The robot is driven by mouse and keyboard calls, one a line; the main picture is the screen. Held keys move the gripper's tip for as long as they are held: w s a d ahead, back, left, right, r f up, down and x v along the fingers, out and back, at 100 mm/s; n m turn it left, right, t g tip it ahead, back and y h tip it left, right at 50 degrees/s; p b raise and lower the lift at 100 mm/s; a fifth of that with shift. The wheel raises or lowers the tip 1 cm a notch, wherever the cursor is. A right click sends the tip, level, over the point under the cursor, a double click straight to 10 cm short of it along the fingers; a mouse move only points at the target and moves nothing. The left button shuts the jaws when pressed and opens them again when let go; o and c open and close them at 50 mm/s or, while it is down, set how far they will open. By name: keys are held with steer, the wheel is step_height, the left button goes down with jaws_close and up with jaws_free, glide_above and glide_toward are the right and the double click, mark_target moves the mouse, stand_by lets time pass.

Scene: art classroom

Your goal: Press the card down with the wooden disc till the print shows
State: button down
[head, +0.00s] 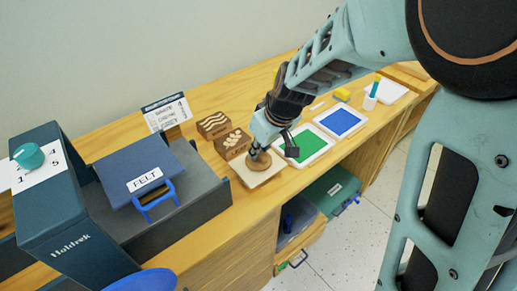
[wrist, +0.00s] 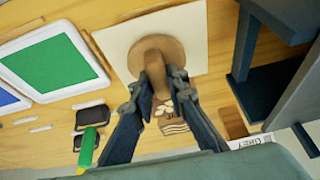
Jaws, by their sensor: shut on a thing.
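A cream card (head: 262,179) lies flat on the wooden counter; it also shows in the wrist view (wrist: 190,28). The wooden disc (head: 258,163) sits over the card's middle and looks in contact with it. The wrist view shows the round disc (wrist: 148,46) with its knob pointing toward my wrist. My gripper (wrist: 158,80) is shut on that knob, one finger on each side. In the head view my gripper (head: 264,146) stands right above the disc. The visible part of the card is blank; the part under the disc is hidden.
Two carved wooden stamp blocks (head: 232,143) stand behind the card. A green ink pad (head: 301,146) and a blue one (head: 341,121) lie to the right. A dark trough with a felt-labelled lid (head: 130,165) is close on the left. A drawer (head: 303,241) stands open below.

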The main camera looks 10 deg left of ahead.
steer(key=shift+w+r+p, duration=0.1)
steer(key=shift+r+p, duration=1.7)
steer(key=shift+r, duration=1.4)
